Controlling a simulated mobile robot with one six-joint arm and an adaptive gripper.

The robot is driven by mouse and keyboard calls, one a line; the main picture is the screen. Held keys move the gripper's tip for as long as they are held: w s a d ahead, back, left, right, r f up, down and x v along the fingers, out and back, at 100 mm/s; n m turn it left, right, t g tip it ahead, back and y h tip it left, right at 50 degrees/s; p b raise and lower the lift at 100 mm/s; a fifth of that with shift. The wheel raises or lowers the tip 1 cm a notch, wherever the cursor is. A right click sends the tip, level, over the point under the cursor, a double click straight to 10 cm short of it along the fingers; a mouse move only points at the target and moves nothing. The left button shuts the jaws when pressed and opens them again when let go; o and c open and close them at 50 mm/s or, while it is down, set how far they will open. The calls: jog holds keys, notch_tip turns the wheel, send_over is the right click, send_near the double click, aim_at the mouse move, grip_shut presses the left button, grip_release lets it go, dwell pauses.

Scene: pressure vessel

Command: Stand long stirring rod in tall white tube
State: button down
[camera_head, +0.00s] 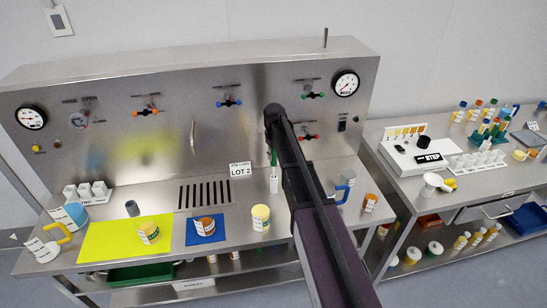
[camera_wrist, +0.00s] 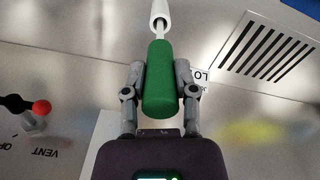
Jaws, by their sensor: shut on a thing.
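My gripper (camera_wrist: 159,85) is shut on the green handle (camera_wrist: 160,78) of the stirring rod, with one finger on each side. The rod's thin pale shaft (camera_wrist: 160,33) runs from the handle to the white tube (camera_wrist: 160,12) at the top of the wrist view. In the head view the tube (camera_head: 274,182) stands on the bench, and a bit of green handle (camera_head: 273,157) shows just above it. The shaft lines up with the tube, but I cannot tell how far it is inside. My arm hides most of the gripper in the head view.
A drain grate (camera_head: 205,193) lies left of the tube. A yellow-lidded jar (camera_head: 261,217) stands in front of it. A LOT 2 card (camera_head: 241,171) is close by on the left. Valves and gauges line the back panel. A blue-handled beaker (camera_head: 345,184) stands right of my arm.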

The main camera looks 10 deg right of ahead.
jog(key=shift+f, duration=0.2)
jog(key=shift+c, duration=2)
grip_release()
jog(key=shift+r, duration=0.1)
jog(key=shift+r, duration=0.15)
notch_tip(320, 180, up, 12)
jog(key=p, duration=1.2)
jog(key=shift+s, duration=0.1)
jog(key=s+m, duration=0.3)
jog(key=s, duration=2.5)
jog(key=shift+s+a+m, duration=0.15)
jog(key=shift+s+m, duration=0.15)
jog(key=shift+s, duration=0.1)
